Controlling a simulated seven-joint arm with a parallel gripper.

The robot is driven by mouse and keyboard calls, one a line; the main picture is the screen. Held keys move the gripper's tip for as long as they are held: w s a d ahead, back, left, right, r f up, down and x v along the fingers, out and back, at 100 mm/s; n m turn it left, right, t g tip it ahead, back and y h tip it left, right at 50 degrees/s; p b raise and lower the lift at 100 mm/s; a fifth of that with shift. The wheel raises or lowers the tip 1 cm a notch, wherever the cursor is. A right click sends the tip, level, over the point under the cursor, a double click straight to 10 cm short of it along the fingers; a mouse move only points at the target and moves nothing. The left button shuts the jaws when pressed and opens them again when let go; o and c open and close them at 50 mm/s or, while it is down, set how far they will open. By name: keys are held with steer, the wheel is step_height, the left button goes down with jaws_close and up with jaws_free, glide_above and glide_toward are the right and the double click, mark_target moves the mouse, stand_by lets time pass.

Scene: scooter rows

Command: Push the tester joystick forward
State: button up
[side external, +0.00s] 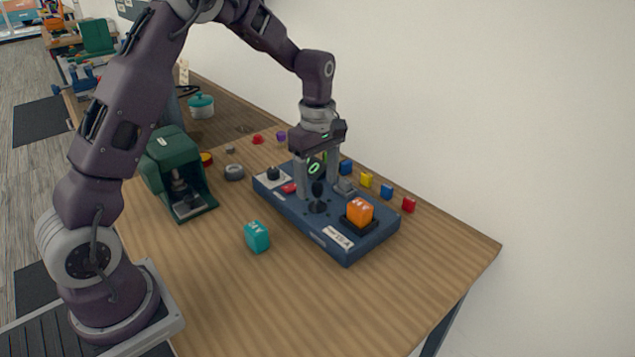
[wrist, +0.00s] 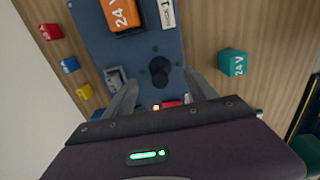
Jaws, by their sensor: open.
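The tester is a dark blue box (side external: 335,245) on the wooden table, with a black joystick (side external: 318,197) standing near its middle. The joystick also shows in the wrist view (wrist: 159,76), just beyond the fingertips. My gripper (side external: 318,190) points down over the tester, its fingers apart, one on each side of the joystick in the side view. In the wrist view the gap between the fingertips (wrist: 158,85) is empty apart from the joystick close by. I cannot tell whether a finger touches it.
An orange 24 V block (side external: 360,211) sits in a socket on the tester. A teal 24 V block (side external: 257,236) lies in front of it. Small coloured blocks (side external: 366,180) line the wall side. A green machine (side external: 175,170) stands left. The front table is clear.

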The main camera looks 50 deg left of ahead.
mark_target(317, 183)
steer(key=shift+w, duration=0.25)
steer(key=shift+w, duration=0.5)
steer(key=shift+w, duration=0.15)
steer(key=shift+w, duration=1)
stand_by(0.4)
steer(key=shift+s, duration=1.9)
steer(key=shift+r, duration=0.1)
steer(key=shift+r, duration=3.45)
